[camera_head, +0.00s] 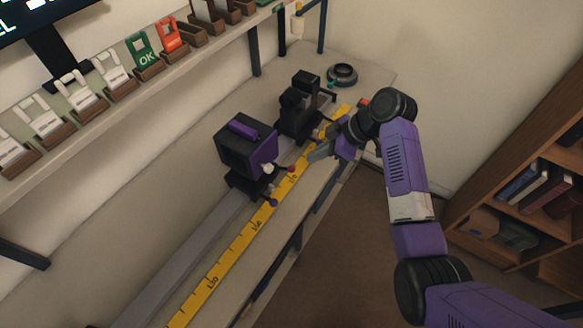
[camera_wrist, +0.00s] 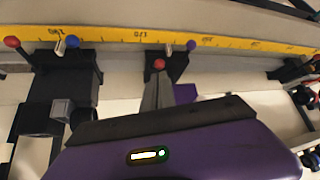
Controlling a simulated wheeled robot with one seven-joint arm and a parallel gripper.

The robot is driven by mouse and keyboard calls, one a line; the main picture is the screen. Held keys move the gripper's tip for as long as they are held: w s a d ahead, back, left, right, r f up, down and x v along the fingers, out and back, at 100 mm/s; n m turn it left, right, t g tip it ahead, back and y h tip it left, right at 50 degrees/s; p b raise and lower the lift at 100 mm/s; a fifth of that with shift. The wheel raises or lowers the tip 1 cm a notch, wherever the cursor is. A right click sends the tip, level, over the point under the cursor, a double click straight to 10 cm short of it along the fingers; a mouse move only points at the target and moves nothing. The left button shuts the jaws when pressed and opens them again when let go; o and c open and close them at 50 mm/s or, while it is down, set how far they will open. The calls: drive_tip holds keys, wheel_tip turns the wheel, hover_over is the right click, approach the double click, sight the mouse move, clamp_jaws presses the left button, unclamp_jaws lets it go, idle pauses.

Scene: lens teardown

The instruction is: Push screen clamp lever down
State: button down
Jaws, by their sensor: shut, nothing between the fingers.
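A black-and-purple box (camera_head: 238,158), perhaps the screen, stands on a dark carrier on the rail. A red knob (camera_head: 291,169) and a purple knob (camera_head: 273,202) show at its ruler side; I cannot tell which is the clamp lever. In the wrist view a dark carrier has a red knob (camera_wrist: 159,64) and a purple knob (camera_wrist: 190,45). My gripper (camera_head: 316,154) is shut and empty, just right of and above the red knob in the head view. In the wrist view its grey fingers (camera_wrist: 157,92) point towards the red knob; contact is unclear.
A yellow ruler (camera_head: 240,242) runs along the rail (camera_head: 175,260). Another black holder (camera_head: 297,112) stands farther along it, close to my gripper. A dark ring (camera_head: 342,74) lies on the bench beyond. A shelf of small bins (camera_head: 150,72) runs along the back.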

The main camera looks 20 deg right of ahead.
sight(294, 169)
drive_tip(key=shift+b+x, duration=2.35)
drive_tip(key=shift+x, duration=1.15)
drive_tip(key=shift+s+a, duration=0.1)
drive_tip(key=shift+f, duration=0.1)
drive_tip(key=d, duration=0.1)
drive_tip(key=s+d+f, duration=0.1)
drive_tip(key=shift+s+d, duration=0.25)
drive_tip(key=shift+d, duration=0.05)
